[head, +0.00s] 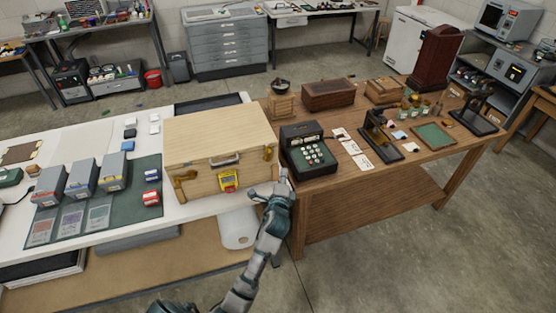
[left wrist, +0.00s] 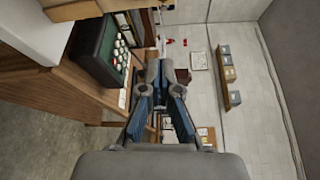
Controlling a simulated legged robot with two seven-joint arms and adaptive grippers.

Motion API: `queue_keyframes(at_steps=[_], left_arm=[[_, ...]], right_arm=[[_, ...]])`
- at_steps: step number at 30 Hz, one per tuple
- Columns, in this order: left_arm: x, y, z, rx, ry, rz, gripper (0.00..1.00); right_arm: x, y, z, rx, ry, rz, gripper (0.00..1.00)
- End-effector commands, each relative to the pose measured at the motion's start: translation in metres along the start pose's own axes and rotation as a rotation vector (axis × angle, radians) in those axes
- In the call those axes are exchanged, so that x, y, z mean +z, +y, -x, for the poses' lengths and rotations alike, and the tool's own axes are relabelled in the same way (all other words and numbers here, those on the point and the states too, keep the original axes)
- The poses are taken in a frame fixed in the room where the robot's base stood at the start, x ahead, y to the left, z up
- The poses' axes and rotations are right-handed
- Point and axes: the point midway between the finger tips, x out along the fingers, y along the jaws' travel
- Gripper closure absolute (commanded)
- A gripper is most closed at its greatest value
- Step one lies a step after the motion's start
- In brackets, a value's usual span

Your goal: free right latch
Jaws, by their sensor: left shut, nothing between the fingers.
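A pale wooden case (head: 215,135) with a closed lid stands on the white table. Its right latch (head: 268,154) is a brass-coloured piece on the front near the right corner; I cannot tell whether it is fastened. The left latch (head: 184,178) and a metal handle (head: 224,161) are also on the front. My left gripper (head: 284,177) is shut and empty, in front of the gap between case and cash register, right of and below the right latch, apart from it. Its shut fingers also show in the left wrist view (left wrist: 162,70). My right gripper is not in view.
A dark green cash register (head: 308,152) stands close right of the case on the wooden table (head: 325,185); it also shows in the left wrist view (left wrist: 97,50). A yellow device (head: 228,181) is at the case front. Grey boxes (head: 82,178) stand left on a dark mat.

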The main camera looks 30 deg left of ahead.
Motion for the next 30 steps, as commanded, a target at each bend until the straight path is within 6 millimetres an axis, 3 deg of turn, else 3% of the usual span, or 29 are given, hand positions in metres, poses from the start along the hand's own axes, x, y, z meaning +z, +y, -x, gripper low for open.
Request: queue_keyframes(at_steps=[5, 17, 22, 30], left_arm=[[-0.001, -0.001, -0.019, 0.0, -0.001, 0.0, 1.0], [0.0, -0.001, -0.102, 0.001, -0.001, 0.002, 1.0], [0.026, -0.003, -0.088, -0.001, -0.001, 0.0, 1.0], [0.037, -0.001, -0.085, 0.0, 0.0, 0.001, 1.0]], right_arm=[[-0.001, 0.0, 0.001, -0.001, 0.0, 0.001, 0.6], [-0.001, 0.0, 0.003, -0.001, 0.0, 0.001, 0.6], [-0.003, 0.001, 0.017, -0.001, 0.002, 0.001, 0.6], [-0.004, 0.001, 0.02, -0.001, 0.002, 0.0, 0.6]])
